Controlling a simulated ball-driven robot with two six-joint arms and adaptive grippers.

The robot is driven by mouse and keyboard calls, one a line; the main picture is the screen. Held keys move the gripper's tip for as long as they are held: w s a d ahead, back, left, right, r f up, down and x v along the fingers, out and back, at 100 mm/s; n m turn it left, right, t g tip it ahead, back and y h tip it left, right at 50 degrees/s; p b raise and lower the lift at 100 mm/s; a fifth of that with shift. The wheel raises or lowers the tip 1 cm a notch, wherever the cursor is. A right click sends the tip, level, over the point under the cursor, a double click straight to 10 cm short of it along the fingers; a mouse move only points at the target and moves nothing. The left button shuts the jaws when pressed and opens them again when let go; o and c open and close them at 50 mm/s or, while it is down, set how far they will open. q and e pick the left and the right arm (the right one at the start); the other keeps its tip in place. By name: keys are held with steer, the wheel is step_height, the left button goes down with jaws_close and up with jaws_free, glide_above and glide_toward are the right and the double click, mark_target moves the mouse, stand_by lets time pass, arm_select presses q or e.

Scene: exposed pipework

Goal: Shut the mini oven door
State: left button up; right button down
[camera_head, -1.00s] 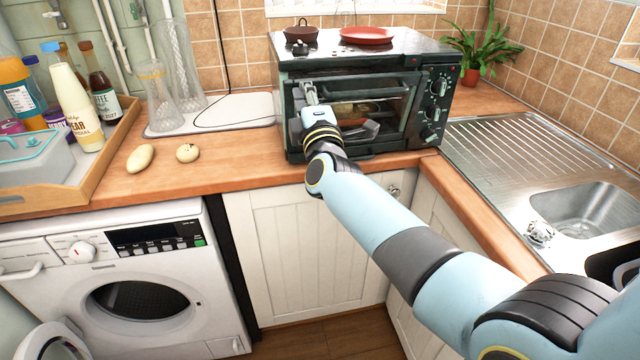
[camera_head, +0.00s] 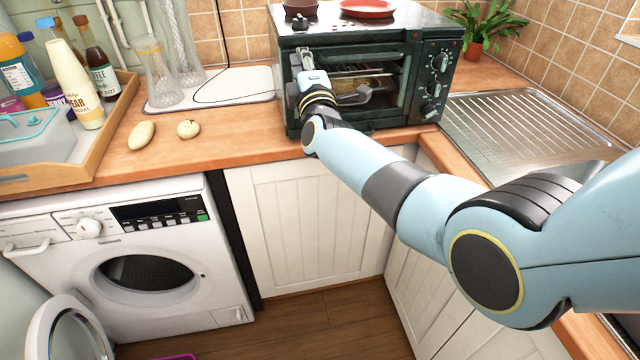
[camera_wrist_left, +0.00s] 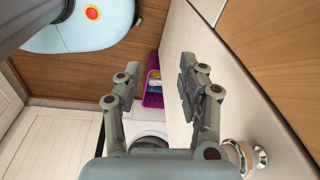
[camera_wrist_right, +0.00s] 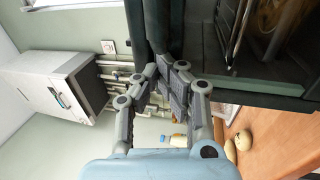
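The black mini oven (camera_head: 385,40) stands on the wooden counter. Its rack and some yellow food show through the front; they also show at the upper right of the right wrist view. The door is partly hidden by my right arm, so its exact angle is unclear. My right gripper (camera_head: 305,58) is at the left part of the oven front. In the right wrist view its fingertips (camera_wrist_right: 160,78) are close together beside dark oven bars; I cannot tell whether they grip anything. My left gripper (camera_wrist_left: 158,88) is open and empty, beside a white cabinet front, away from the oven.
Pans (camera_head: 367,9) sit on the oven top. Two potato-like items (camera_head: 141,135) and glass vases (camera_head: 155,75) stand left of it, with a bottle tray (camera_head: 112,122) farther left. A sink drainer (camera_head: 530,125) is right. The washing machine (camera_head: 150,270) has its door open.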

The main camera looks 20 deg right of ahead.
steer(key=shift+r, duration=0.25)
steer(key=f+v, duration=0.1)
steer(key=v, duration=1.1)
steer(key=s+d+f+g+y+b, duration=0.1)
steer(key=s+f+g+b, duration=0.45)
steer(key=f, duration=0.95)
steer(key=s+d+f+y+b, duration=0.1)
steer(key=s+f+b, duration=0.2)
steer(key=s+f, duration=0.85)
steer(key=s+d+f+g+y+b, duration=0.1)
steer(key=s+f+g+b, duration=0.25)
steer(key=f, duration=1.45)
steer(key=s+d+f+m+g+b, duration=0.1)
steer(key=s+f+m+g, duration=0.2)
steer(key=s, duration=0.8)
steer(key=s+d+f+m+g+b, duration=0.1)
steer(key=s+d+f+m+g, duration=0.1)
steer(key=s+f+m+g, duration=0.2)
steer(key=s+d+f+m+g+b, duration=0.1)
steer(key=s+f+m, duration=0.7)
steer(key=s, duration=1.2)
step_height(320, 180, down, 5)
steer(key=shift+d+r+g+b, duration=0.2)
steer(key=shift+d+g+b, duration=0.25)
steer(key=shift+g, duration=0.75)
